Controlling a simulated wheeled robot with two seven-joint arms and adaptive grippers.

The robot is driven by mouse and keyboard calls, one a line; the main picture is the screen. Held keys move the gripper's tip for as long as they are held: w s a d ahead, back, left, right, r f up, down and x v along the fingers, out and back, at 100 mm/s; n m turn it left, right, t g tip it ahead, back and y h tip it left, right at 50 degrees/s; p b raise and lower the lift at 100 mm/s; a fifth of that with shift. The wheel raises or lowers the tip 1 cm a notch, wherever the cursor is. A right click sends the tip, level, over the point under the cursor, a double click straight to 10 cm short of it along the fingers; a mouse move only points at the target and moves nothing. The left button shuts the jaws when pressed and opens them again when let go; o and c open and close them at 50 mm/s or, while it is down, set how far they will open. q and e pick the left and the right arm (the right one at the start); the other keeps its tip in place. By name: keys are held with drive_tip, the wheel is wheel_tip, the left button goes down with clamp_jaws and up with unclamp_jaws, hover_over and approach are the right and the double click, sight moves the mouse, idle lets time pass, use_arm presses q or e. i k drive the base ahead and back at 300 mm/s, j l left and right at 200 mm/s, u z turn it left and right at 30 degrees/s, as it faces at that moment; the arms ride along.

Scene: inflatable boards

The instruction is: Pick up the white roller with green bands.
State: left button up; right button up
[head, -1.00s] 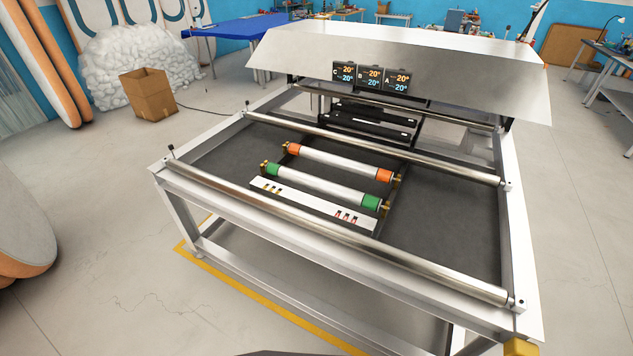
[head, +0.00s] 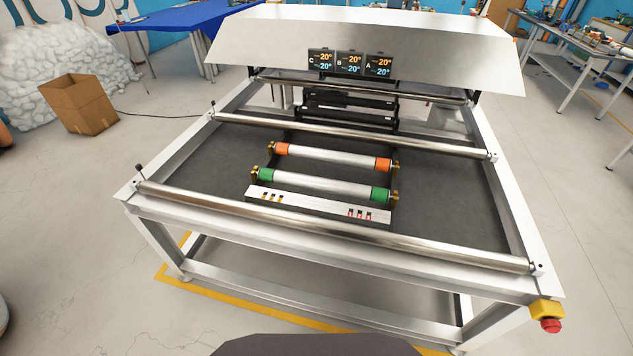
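The white roller with green bands (head: 322,185) lies across the middle of the machine bed, with a green band at each end and brass-coloured fittings beyond them. It sits just behind a white strip (head: 318,205) with small yellow and red marks. A similar white roller with orange bands (head: 332,157) lies parallel behind it. Neither of my grippers shows in the head view, and nothing touches the green-banded roller.
A long steel bar (head: 330,228) crosses the frame in front of the rollers, another (head: 350,136) behind. A sloped metal hood (head: 365,50) with displays stands at the back. A red button (head: 551,326) is at the front right corner.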

sight(378, 195)
drive_tip(key=i+j+z, duration=0.1)
drive_tip(key=j, duration=0.25)
drive_tip(key=i+j+z, duration=0.15)
drive_tip(key=j, duration=0.25)
drive_tip(key=i+j+z, duration=0.1)
drive_tip(key=j, duration=0.25)
drive_tip(key=i+j+z, duration=0.15)
drive_tip(key=j, duration=0.25)
drive_tip(key=k, duration=0.05)
